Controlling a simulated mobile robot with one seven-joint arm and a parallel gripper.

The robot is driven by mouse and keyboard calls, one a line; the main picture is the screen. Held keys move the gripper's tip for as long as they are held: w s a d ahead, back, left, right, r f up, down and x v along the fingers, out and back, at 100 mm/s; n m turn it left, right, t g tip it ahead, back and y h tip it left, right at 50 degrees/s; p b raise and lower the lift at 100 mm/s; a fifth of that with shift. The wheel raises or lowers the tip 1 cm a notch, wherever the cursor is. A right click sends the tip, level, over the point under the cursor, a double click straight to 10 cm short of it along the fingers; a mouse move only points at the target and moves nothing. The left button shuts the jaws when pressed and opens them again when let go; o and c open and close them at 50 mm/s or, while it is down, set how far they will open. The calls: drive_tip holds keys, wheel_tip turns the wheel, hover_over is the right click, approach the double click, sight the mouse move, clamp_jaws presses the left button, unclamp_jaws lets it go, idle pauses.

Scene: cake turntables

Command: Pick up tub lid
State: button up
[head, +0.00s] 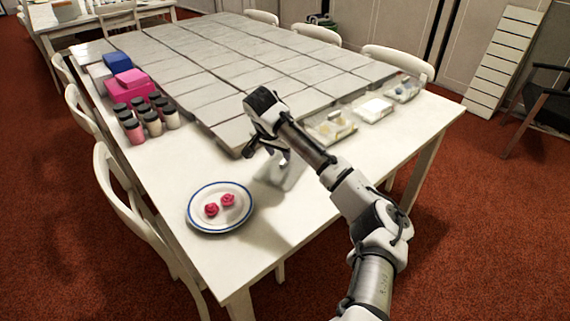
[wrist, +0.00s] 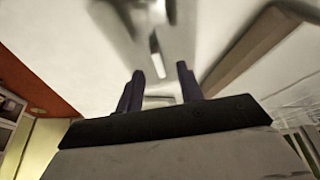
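My gripper (head: 264,150) is over the near part of the white table, right of the plate. In the wrist view its two dark fingers (wrist: 160,82) stand apart with a gap between them. A blurred pale shape (wrist: 155,40) lies beyond the fingertips; I cannot tell what it is or whether the fingers touch it. In the head view a pale form (head: 287,173) shows beside and below the gripper, partly hidden by my arm. I cannot clearly pick out the tub lid. Shallow clear tubs (head: 332,126) and a white-topped one (head: 373,108) stand along the right side.
A blue-rimmed plate (head: 221,222) holds two red roses (head: 219,204). Several dark-capped jars (head: 153,124) and a pink box (head: 127,86) stand at the left. Grey panels (head: 230,65) cover the table's far part. Chairs (head: 130,200) line its sides.

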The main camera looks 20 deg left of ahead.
sight(285, 162)
drive_tip(key=x, duration=0.3)
drive_tip(key=p+x, duration=0.1)
drive_tip(key=x, duration=0.1)
drive_tip(key=shift+w+d+r, duration=0.2)
drive_tip(key=shift+w+d, duration=0.05)
drive_tip(key=shift+w, duration=0.15)
clamp_jaws()
